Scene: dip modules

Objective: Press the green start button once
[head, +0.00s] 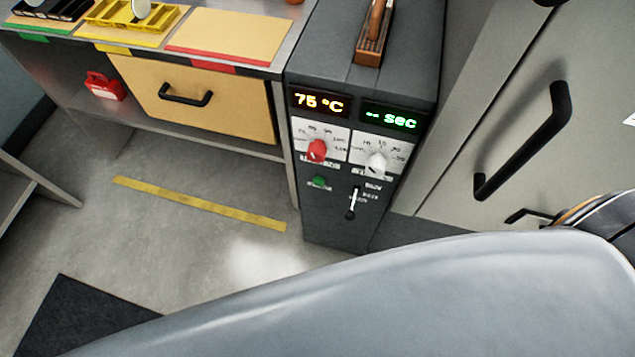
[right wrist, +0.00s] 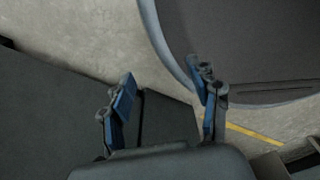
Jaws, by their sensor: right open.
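The green start button (head: 319,182) is a small round knob on the front of a dark grey machine (head: 340,222) in the head view. The button does not show in that view. Neither gripper shows in the head view.
Displays on the machine read 75 °C (head: 319,102) and "-- sec" (head: 391,117). A white dial (head: 377,163) is below the second one. A bench with a yellow drawer (head: 195,98) stands left, a grey cabinet (head: 490,120) right. Floor with a yellow strip (head: 200,203) lies open in front.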

